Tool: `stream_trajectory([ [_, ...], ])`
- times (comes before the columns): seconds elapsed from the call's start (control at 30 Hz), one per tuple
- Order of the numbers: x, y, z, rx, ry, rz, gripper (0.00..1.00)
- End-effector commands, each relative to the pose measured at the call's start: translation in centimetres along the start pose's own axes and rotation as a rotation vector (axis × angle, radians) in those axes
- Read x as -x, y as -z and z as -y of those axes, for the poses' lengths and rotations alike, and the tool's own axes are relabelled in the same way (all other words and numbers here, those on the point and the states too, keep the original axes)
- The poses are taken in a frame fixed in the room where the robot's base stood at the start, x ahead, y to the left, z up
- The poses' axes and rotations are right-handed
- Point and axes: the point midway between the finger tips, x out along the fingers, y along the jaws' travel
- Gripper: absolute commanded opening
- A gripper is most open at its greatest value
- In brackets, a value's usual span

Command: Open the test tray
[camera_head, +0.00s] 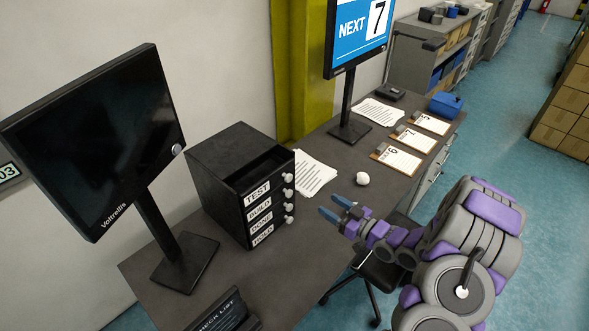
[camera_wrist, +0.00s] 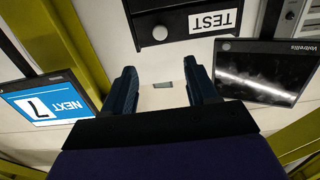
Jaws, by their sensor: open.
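A black drawer unit (camera_head: 222,150) stands on the dark desk. Its front has stacked trays labelled TEST, BUILD, DONE and HOLD, each with a pale round knob. The test tray (camera_head: 266,184) is the top one, and its front looks about in line with those below. A dark recess shows in the unit's top behind it. The test tray's front (camera_wrist: 182,17) and its knob (camera_wrist: 160,33) also show in the wrist view, beyond the fingertips. My gripper (camera_head: 337,208) is open and empty, to the right of the unit and apart from it; it also shows in the wrist view (camera_wrist: 160,74).
A black monitor (camera_head: 98,135) stands left of the unit, and a NEXT 7 screen (camera_head: 358,35) stands behind. Papers (camera_head: 310,174), a white ball (camera_head: 362,179) and clipboards (camera_head: 397,160) lie on the desk to the right. A chair (camera_head: 378,268) is below the arm.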

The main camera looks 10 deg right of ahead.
Motion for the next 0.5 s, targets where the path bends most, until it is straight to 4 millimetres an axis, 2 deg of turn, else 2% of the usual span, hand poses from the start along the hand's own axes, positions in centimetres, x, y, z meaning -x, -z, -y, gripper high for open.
stream_trajectory([
  [0.17, -0.4, 0.0, 0.3, -0.008, 0.006, -0.021, 0.58],
  [0.5, -4.7, 0.1, 0.3, -0.009, 0.007, -0.021, 0.58],
])
